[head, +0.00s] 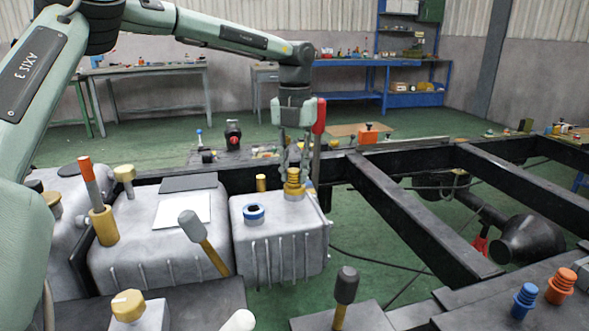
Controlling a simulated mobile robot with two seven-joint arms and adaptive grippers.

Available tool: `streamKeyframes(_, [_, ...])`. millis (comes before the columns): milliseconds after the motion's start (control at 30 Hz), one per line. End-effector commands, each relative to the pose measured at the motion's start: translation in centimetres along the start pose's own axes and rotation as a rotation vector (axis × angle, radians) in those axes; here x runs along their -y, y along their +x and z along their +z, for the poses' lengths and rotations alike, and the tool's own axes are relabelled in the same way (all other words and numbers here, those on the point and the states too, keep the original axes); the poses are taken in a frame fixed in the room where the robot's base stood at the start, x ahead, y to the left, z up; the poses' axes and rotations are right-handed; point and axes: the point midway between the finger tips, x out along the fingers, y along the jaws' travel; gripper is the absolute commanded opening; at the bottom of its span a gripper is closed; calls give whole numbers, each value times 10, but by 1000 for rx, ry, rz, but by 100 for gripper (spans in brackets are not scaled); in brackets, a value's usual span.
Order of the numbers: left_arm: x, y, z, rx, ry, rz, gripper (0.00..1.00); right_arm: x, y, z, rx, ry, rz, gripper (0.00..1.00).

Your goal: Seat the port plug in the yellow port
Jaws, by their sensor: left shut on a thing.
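A yellow ribbed port plug (294,178) stands upright at the back right of the top of a grey ribbed tank (290,245). The yellow port (294,196) shows as a yellow ring directly under the plug. From this view I cannot tell how deep the plug sits in it. My left gripper (295,168) points straight down from above and is shut on the plug's upper part. Its fingers partly hide the plug. My right gripper is not in view.
A blue port ring (254,213) sits on the same tank, front left. A blue plug (525,299) and an orange plug (561,285) stand on the dark surface at lower right. A mallet (345,290) stands in front. Black chassis beams (420,220) run to the right.

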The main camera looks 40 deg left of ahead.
Motion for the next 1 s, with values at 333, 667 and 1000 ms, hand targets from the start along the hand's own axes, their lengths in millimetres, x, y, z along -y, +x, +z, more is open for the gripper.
streamKeyframes(333, [0,6,0,3,0,-1,0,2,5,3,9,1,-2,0])
streamKeyframes(667, [0,6,0,2,0,-1,43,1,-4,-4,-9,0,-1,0])
streamKeyframes(1000, [0,-4,1,5,0,0,43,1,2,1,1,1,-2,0])
